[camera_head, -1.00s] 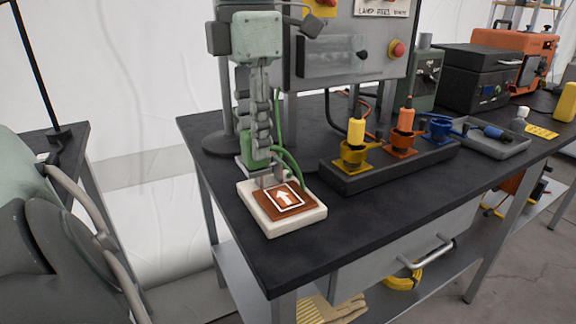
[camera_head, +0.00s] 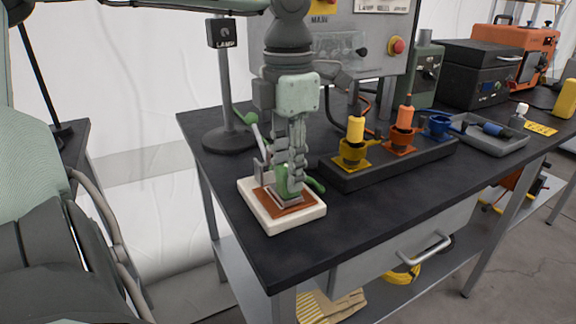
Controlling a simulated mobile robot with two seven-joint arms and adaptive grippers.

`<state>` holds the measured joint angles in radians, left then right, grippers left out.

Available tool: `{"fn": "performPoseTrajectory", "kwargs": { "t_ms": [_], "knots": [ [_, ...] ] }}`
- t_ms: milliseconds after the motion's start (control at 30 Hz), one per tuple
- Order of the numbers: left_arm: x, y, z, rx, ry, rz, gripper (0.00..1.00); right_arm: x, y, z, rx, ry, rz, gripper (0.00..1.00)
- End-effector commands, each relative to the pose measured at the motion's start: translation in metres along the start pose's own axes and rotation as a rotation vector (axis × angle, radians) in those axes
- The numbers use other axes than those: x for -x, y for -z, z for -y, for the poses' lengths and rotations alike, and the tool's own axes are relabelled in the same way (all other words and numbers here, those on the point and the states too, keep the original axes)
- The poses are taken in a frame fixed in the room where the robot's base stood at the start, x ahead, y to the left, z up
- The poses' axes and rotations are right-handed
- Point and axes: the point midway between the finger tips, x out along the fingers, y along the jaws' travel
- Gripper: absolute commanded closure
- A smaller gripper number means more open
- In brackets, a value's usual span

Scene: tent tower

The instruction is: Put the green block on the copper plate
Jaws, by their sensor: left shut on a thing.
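The copper plate (camera_head: 294,209) lies on a white base (camera_head: 258,208) at the table's front left corner. My left gripper (camera_head: 290,180) comes down from above, over the plate. It is shut on the green block (camera_head: 282,182), which sits low over the middle of the plate. The fingers hide part of the block and the plate's arrow mark. I cannot tell whether the block touches the plate. My right gripper is not in view.
A lamp stand (camera_head: 228,138) is behind the plate. To the right, a dark rack (camera_head: 385,168) holds yellow, orange and blue holders. A grey tray (camera_head: 500,140) is farther right. The front of the dark tabletop (camera_head: 350,220) is clear.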

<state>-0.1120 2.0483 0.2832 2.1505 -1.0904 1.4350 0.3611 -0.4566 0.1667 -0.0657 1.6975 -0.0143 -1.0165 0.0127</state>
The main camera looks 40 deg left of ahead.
Motion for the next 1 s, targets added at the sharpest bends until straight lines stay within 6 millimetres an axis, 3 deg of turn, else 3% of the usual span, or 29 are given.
{"fn": "performPoseTrajectory", "kwargs": {
  "t_ms": [300,333,467,867,1000],
  "knots": [
    [-0.003,0.0,0.0,0.0,0.0,0.0,1.0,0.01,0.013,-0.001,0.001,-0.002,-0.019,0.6],
    [-0.003,0.0,0.0,0.0,0.0,0.0,0.68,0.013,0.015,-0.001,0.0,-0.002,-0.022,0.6],
    [-0.003,0.0,0.0,0.0,0.0,0.0,0.52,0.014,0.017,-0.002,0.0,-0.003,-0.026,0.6],
    [0.001,0.0,0.0,0.0,0.0,0.0,0.51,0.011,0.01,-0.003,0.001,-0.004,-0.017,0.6],
    [0.021,-0.001,-0.001,0.002,-0.003,0.003,0.51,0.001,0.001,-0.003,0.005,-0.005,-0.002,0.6]
  ]
}}
